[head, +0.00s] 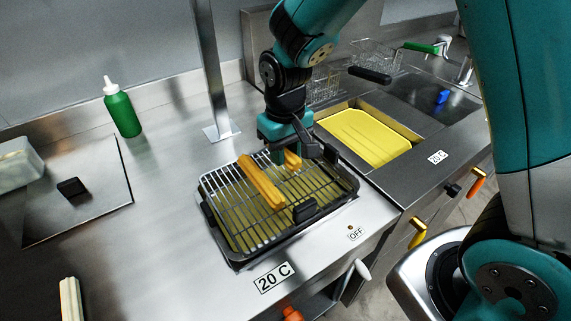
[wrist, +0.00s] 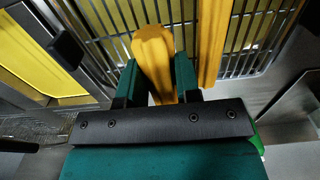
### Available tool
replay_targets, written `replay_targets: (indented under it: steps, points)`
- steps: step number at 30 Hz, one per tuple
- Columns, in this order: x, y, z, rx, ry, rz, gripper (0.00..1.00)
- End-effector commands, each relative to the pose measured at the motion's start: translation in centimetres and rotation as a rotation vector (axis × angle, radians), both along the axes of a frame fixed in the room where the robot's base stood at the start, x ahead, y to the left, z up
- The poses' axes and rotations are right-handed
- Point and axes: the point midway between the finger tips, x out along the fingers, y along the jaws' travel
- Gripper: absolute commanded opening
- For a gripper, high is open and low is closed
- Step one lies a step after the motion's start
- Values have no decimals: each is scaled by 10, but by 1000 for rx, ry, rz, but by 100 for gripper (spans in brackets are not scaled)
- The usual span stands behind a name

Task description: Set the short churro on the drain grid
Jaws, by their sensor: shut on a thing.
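My gripper (head: 287,157) is over the drain grid (head: 228,212), a dark-framed wire rack above a yellowish tray. It is shut on the short golden churro (head: 293,160), which shows between the fingers in the wrist view (wrist: 153,48). The fingers and wrist hide part of it in the head view. I cannot tell whether its underside touches the wires. A longer golden churro (head: 260,182) lies on the grid to the left of my gripper. It also shows on the right in the wrist view (wrist: 212,40).
A fryer with yellow oil (head: 368,137) is right of the grid, with wire baskets (head: 372,56) behind. A metal post (head: 213,90) stands behind the grid. A green bottle (head: 122,112) and pale sticks (head: 70,298) are on the left counter, which has clear room.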

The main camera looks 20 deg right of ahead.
Motion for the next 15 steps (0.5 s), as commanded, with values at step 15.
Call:
replay_targets:
  steps: [15]
  points:
    - [0,-1,-46,0,0,-2,8]
